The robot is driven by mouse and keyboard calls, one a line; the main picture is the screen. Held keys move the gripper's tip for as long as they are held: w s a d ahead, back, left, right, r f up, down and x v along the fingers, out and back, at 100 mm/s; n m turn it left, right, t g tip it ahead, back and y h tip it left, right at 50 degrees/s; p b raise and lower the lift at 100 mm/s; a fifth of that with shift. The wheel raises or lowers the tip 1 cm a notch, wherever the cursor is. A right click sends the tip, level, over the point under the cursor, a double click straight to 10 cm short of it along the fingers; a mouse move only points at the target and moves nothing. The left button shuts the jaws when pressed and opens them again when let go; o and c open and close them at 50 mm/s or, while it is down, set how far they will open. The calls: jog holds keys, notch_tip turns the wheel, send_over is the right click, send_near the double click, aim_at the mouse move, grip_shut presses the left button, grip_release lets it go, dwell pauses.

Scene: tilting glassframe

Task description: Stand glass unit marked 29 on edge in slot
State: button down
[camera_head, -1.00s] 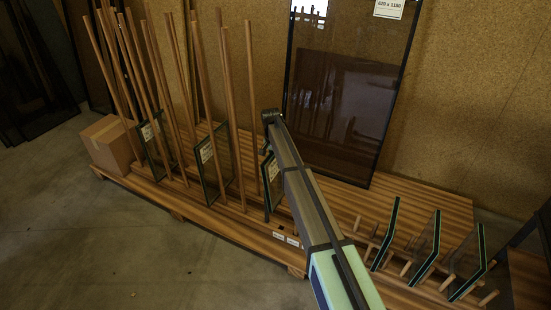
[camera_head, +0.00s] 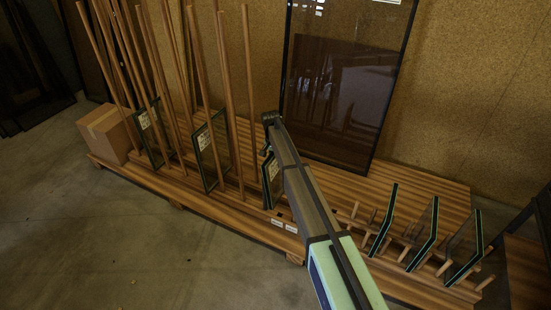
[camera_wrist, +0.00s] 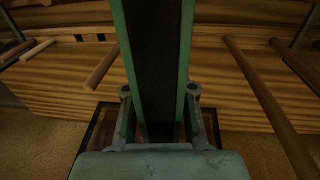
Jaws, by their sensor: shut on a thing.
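My gripper (camera_wrist: 159,92) is shut on a glass unit (camera_wrist: 156,50), seen edge-on with green edges and a dark middle between the two fingers. In the head view a small labelled glass unit (camera_head: 269,184) shows at the left of my arm, partly hidden by it; it appears to be the held one, upright. Its mark is too small to read. Two more labelled units stand tilted among the tall wooden poles, one in the middle (camera_head: 211,157) and one at left (camera_head: 153,137).
Several green-edged panes (camera_head: 425,235) lean on short pegs at the right. A large dark-framed glass (camera_head: 345,90) stands against the back wall. A cardboard box (camera_head: 108,133) sits at the rack's left end. Small white labels (camera_head: 284,223) mark the front rail. The floor in front is clear.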

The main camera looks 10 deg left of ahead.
aim_at(278, 169)
jog(key=shift+s+d+f+b, duration=0.1)
jog(key=shift+d+f+b, duration=0.1)
jog(key=shift+f, duration=1.2)
jog(key=shift+d+f+b, duration=0.1)
jog(key=shift+d+f, duration=0.05)
jog(key=shift+f, duration=1.65)
jog(key=c, duration=0.9)
grip_release()
jog(key=shift+f, duration=0.15)
jog(key=shift+a+r+p, duration=0.2)
jog(key=shift+r+p, duration=0.75)
jog(key=shift+r, duration=0.6)
jog(key=shift+a+r+p, duration=0.15)
jog(key=shift+r+p, duration=0.75)
jog(key=shift+r, duration=0.65)
